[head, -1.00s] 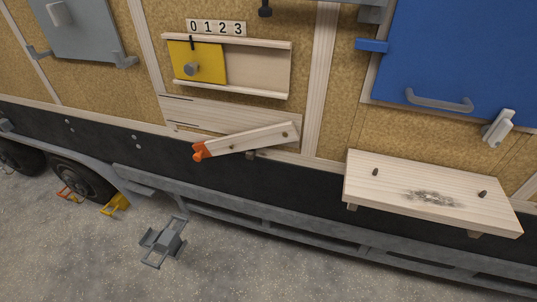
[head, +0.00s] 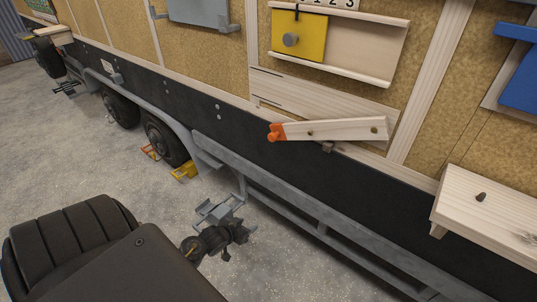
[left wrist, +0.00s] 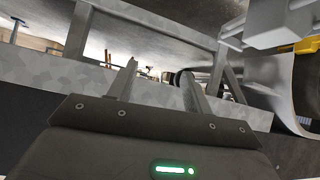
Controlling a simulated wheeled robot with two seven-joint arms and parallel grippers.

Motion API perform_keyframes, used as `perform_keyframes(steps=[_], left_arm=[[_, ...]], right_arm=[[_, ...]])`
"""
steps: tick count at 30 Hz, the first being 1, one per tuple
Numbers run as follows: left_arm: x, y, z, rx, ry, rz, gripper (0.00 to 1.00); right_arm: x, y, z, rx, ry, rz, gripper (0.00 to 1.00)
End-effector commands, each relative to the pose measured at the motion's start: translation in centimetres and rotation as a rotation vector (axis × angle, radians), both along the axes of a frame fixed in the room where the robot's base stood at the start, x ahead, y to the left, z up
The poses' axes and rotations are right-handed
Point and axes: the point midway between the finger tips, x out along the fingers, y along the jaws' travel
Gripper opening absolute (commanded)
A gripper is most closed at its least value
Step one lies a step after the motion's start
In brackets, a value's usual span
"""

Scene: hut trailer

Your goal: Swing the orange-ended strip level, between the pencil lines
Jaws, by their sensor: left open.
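The pale wooden strip (head: 340,130) with an orange end (head: 276,131) hangs on the trailer wall, with dark pegs along it. Its orange end droops below the left end of the pale backing board (head: 315,95), so it is tilted relative to the board. Short dark lines (head: 268,103) show at the board's left end, above the orange end. My left gripper (head: 228,234) is low, below and left of the strip and apart from it. In the left wrist view its two fingers (left wrist: 160,85) are spread and empty. My right gripper is not in view.
A wooden shelf (head: 485,225) with a peg juts out at the right. A yellow sliding panel (head: 300,38) sits above the board. A grey stand (head: 218,212) is close to my left gripper, and a grey rail (head: 300,212) runs below the wall.

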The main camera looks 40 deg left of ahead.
Motion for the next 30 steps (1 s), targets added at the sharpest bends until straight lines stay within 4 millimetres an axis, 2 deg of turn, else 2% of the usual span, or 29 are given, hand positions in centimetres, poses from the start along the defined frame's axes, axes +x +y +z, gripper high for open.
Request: perform_keyframes(steps=[1,3,6,9,12,16,22,26,30], left_arm=[[2.4,1.5,4.0,0.014,-0.111,0.0,0.5],[4.4,2.6,10.8,0.027,-0.245,-0.006,0.5],[5.3,2.9,19.0,0.053,-0.402,-0.029,0.5],[5.0,2.3,25.0,0.079,-0.513,-0.058,0.5],[4.3,1.6,28.7,0.099,-0.58,-0.081,0.5],[3.8,1.1,30.8,0.111,-0.618,-0.096,0.5],[4.2,1.0,31.2,0.112,-0.625,-0.097,0.5],[5.7,1.0,31.2,0.11,-0.626,-0.097,0.5],[8.3,1.1,31.2,0.11,-0.627,-0.096,0.5]], right_arm=[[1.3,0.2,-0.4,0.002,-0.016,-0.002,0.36],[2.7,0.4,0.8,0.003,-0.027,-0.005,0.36],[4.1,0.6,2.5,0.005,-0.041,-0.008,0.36],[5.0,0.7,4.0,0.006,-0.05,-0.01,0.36],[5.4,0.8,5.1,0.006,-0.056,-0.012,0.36],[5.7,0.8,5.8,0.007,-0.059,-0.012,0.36],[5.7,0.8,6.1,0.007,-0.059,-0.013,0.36],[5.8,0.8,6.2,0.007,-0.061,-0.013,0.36],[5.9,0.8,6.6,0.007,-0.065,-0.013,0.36]])
